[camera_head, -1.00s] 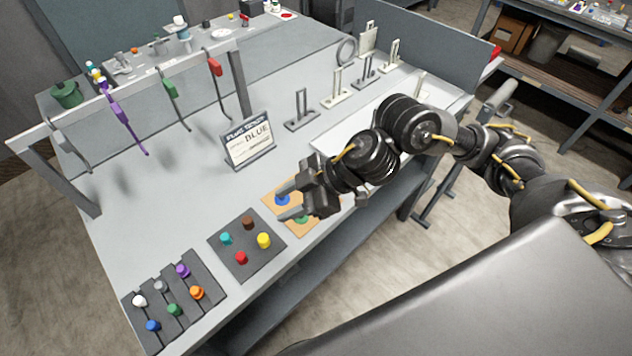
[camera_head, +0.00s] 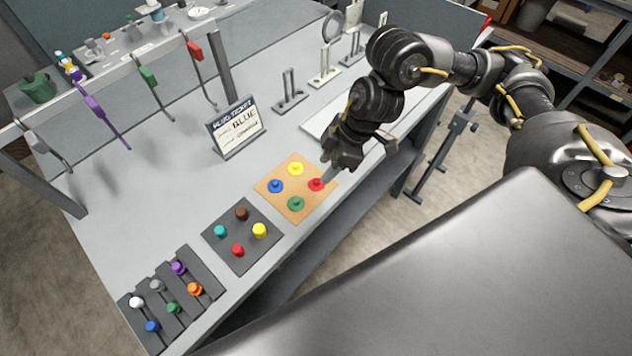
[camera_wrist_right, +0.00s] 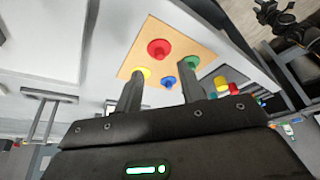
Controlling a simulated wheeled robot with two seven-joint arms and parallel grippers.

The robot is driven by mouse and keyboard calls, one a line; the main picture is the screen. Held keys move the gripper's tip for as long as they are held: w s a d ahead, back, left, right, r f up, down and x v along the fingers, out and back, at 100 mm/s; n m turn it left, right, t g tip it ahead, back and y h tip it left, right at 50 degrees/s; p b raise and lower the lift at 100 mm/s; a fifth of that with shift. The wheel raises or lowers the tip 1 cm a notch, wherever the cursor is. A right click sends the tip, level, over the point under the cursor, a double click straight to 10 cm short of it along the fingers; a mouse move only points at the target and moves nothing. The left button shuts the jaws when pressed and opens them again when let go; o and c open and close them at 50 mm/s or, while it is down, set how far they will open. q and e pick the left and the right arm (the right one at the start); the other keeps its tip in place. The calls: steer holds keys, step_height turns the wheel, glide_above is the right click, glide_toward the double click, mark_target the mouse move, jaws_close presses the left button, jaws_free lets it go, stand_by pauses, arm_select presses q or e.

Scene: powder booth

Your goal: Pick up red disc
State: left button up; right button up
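The red disc (camera_head: 316,184), with a small raised knob, sits on the square tan board (camera_head: 280,183) with yellow (camera_head: 295,168), blue (camera_head: 275,185) and green (camera_head: 295,203) discs. In the right wrist view the red disc (camera_wrist_right: 158,48) lies beyond my fingertips, sideways between the two fingers. My right gripper (camera_head: 330,172) is at the right edge of the board, close beside the red disc. In the wrist view its fingers (camera_wrist_right: 161,82) are spread with nothing between them. Contact with the board cannot be told. My left gripper is not in view.
A dark pad (camera_head: 241,250) with several coloured pegs and a slotted rack (camera_head: 185,320) with more pegs lie nearer the front left. A sign reading BLUE (camera_head: 236,127) stands behind the board. A rail with hanging hooks crosses the left. Grey tabletop between is clear.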

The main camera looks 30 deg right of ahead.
mark_target(317, 180)
steer(key=shift+x, duration=2.75)
steer(key=c, duration=0.6)
